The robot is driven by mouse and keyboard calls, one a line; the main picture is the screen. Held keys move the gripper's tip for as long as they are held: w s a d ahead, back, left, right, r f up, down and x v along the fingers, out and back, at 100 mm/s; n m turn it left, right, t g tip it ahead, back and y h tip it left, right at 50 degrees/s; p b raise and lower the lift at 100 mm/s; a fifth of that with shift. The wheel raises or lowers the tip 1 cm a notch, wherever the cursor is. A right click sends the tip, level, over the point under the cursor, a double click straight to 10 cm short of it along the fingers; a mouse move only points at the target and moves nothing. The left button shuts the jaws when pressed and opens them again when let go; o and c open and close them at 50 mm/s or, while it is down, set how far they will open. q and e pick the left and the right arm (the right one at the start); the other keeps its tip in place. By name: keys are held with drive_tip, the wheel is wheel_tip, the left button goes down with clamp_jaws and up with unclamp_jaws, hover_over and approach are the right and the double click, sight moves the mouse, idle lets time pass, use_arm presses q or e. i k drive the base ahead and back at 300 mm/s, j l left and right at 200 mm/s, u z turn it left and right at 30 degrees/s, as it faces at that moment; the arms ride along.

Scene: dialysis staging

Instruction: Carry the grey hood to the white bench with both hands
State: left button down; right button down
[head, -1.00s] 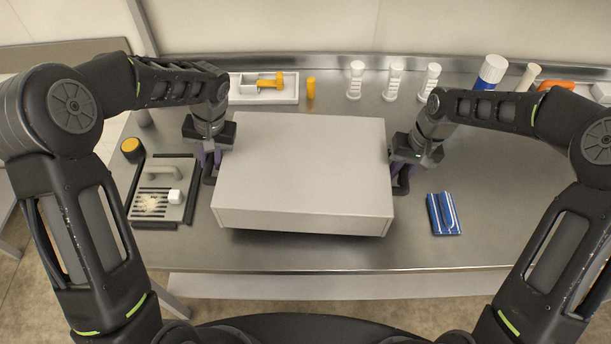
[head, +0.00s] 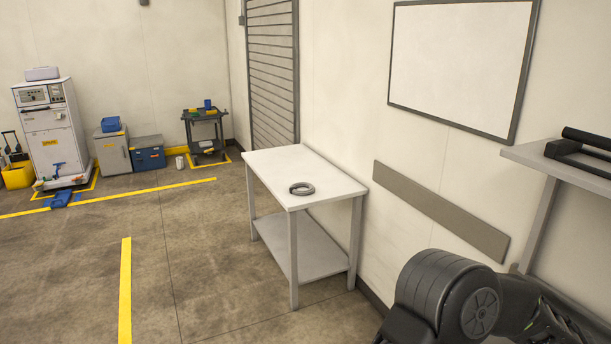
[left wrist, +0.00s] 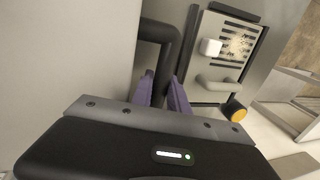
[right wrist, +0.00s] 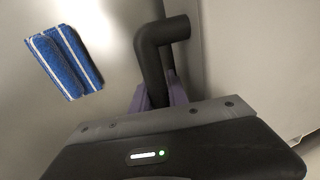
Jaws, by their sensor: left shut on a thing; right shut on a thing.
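The grey hood fills the left side of the left wrist view (left wrist: 65,55) and the right side of the right wrist view (right wrist: 245,50). My left gripper (left wrist: 160,88) is shut on the hood's dark handle (left wrist: 165,40). My right gripper (right wrist: 158,92) is shut on the opposite dark handle (right wrist: 152,50). The hood's height above the steel table cannot be told. The white bench (head: 335,187) stands against the wall in the head view, with a lower shelf. A dark grey ring (head: 301,188) lies on its top. The head view shows neither gripper nor hood.
A slotted tray (left wrist: 215,75) with a white cube and a yellow-topped knob (left wrist: 236,111) are beside the hood. Blue striped cloth (right wrist: 65,62) lies on the steel table (right wrist: 100,25). Floor before the bench is clear. A machine (head: 52,130) and cart (head: 205,130) stand far back.

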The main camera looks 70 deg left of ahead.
sight(285, 162)
drive_tip(key=k, duration=0.6)
drive_tip(key=u, duration=3.35)
drive_tip(key=i+j+z, duration=0.1)
drive_tip(key=i+z, duration=0.2)
drive_tip(key=i, duration=2.45)
